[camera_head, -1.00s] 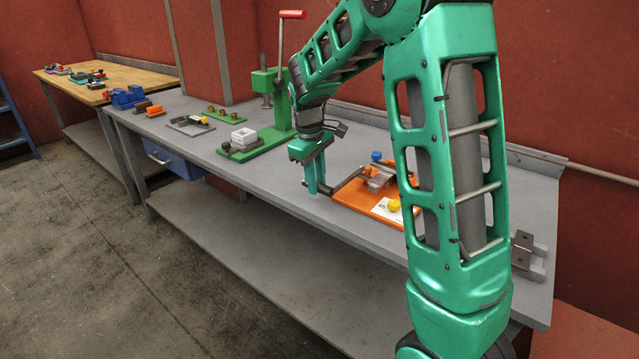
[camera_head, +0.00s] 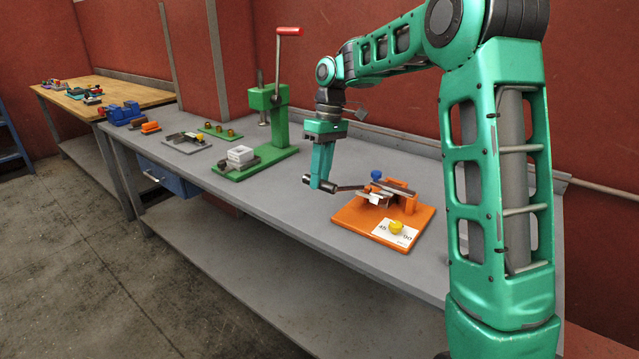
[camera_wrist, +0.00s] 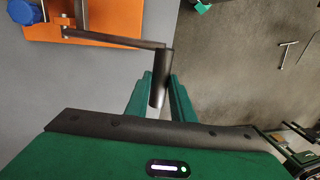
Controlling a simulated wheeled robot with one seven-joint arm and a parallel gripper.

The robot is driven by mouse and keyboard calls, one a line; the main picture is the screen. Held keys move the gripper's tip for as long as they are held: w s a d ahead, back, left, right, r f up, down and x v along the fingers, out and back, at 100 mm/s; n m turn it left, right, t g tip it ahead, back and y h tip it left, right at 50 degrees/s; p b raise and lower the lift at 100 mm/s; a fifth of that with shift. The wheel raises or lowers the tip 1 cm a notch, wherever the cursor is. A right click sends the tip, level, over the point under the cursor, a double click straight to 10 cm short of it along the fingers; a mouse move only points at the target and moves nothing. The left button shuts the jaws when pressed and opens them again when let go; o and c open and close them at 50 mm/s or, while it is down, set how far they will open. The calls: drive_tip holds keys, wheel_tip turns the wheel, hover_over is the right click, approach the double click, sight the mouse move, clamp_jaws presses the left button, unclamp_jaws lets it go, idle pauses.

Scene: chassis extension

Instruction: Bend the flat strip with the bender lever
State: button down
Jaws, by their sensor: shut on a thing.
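The bender has an orange base plate (camera_head: 352,222) on the grey bench, with a blue knob (camera_head: 376,175), a yellow knob (camera_head: 396,227) and a white 45/90 label. Its lever (camera_head: 348,187) sticks out to the left past the plate and ends in a dark grip (camera_head: 329,187). My gripper (camera_head: 321,182) is shut on this grip from above. In the wrist view the grip (camera_wrist: 159,85) stands between the two green fingers (camera_wrist: 160,97). A grey metal piece (camera_head: 397,187) lies across the bender's middle; I cannot tell whether it is the flat strip.
A green press (camera_head: 281,125) with a red-tipped handle stands to the left at the back. Small fixtures (camera_head: 186,142) and a blue vise (camera_head: 122,113) sit farther left. The bench front beside the orange plate is clear. A wooden table (camera_head: 150,85) stands beyond.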

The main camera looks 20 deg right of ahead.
drive_tip(key=w+d+r, duration=0.2)
drive_tip(key=d+r, duration=0.2)
drive_tip(key=shift+r, duration=0.35)
idle(0.4)
drive_tip(key=c, duration=1.9)
unclamp_jaws()
drive_tip(key=shift+c, duration=0.2)
drive_tip(key=o, duration=0.4)
drive_tip(key=shift+w+d+f, duration=0.2)
drive_tip(key=shift+d+f, duration=0.05)
drive_tip(key=shift+a+r, duration=0.1)
drive_tip(key=shift+a, duration=0.15)
drive_tip(key=shift+a+r, duration=0.1)
drive_tip(key=shift+r, duration=0.05)
drive_tip(key=v, duration=1)
drive_tip(key=shift+r, duration=0.25)
drive_tip(key=shift+w, duration=0.1)
